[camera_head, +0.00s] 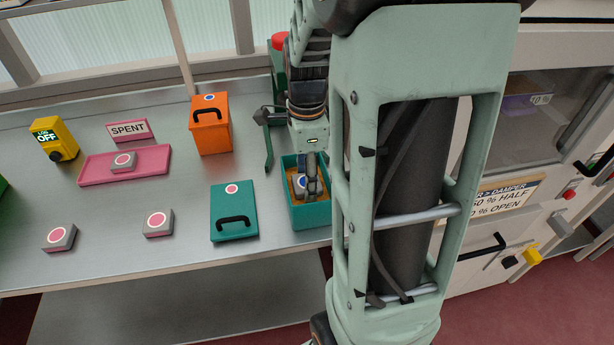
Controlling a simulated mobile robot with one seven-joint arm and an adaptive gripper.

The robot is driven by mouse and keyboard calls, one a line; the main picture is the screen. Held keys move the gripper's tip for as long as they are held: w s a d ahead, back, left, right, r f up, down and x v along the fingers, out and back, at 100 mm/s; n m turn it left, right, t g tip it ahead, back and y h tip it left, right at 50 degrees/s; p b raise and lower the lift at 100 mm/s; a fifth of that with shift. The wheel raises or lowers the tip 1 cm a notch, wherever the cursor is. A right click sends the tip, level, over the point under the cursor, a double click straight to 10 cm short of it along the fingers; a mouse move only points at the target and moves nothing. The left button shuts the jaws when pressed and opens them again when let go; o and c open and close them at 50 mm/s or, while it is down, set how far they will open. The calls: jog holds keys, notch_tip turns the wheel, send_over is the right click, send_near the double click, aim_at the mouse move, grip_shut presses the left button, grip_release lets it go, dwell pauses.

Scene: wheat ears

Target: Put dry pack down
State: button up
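My gripper (310,188) points down into an open teal box (312,217) on the metal bench, just left of my column. A grey pack with a blue-ringed white disc (300,182) shows inside the box, right beside my fingers. The fingers overlap the pack in this view, so I cannot tell whether they grip it or whether it rests on the box floor. The inside of the box looks orange-brown. A teal lid (234,205) with a black handle lies on the bench to the left of the box.
Grey packs with red-ringed discs lie at the front left (61,237) and front middle (158,223). Another (123,162) lies on the pink tray (95,172) by the SPENT sign (128,130). An orange box (211,130) and yellow OFF device (53,139) stand farther back.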

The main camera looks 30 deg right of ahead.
jog(key=shift+o, duration=1.3)
notch_tip(320, 180, up, 12)
jog(key=p, duration=0.1)
jog(key=shift+r, duration=0.25)
jog(key=shift+f, duration=0.1)
